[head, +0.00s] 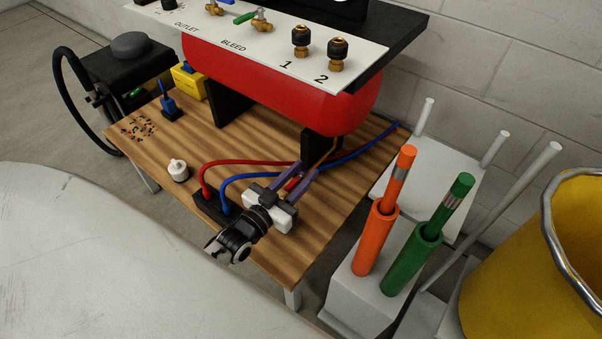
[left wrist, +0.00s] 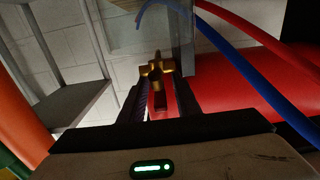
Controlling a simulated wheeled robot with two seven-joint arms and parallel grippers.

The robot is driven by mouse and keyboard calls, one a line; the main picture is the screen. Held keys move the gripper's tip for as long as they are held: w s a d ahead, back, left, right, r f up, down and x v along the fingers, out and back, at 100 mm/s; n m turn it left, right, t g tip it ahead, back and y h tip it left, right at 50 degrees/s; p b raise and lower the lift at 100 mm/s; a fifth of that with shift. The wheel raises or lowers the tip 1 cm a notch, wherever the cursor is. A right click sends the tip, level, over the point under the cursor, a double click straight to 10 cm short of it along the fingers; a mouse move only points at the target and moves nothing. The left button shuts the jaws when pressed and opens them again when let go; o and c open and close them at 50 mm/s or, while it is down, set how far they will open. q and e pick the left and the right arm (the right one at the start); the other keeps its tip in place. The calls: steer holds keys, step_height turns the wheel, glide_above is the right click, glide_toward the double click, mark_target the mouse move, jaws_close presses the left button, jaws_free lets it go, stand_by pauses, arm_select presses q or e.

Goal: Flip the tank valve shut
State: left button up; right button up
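The tank is a red cylinder (head: 270,85) under a white panel; its red side also fills the right of the left wrist view (left wrist: 235,80). The tank valve shows in the left wrist view as a brass body (left wrist: 156,68) with a short red handle (left wrist: 160,101). In the head view the red handle (head: 293,183) shows low by the tank's right end, between my fingers. My left gripper (head: 310,167) is open, its two fingers on either side of the handle. I cannot tell whether either finger touches it. My right gripper is not in view.
A red hose (head: 245,162) and a blue hose (head: 250,177) run across the wooden table (head: 215,145) close to my left gripper. Orange (head: 375,237) and green (head: 411,258) holders with rods stand at right, near a yellow bin (head: 525,275). The panel overhangs the tank.

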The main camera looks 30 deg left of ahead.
mark_target(287, 190)
arm_select(q)
steer(key=s, duration=0.3)
steer(key=s+p, duration=0.1)
steer(key=s, duration=0.6)
steer(key=shift+s+a+p, duration=0.15)
steer(key=shift+a+p, duration=0.15)
steer(key=shift+p, duration=0.1)
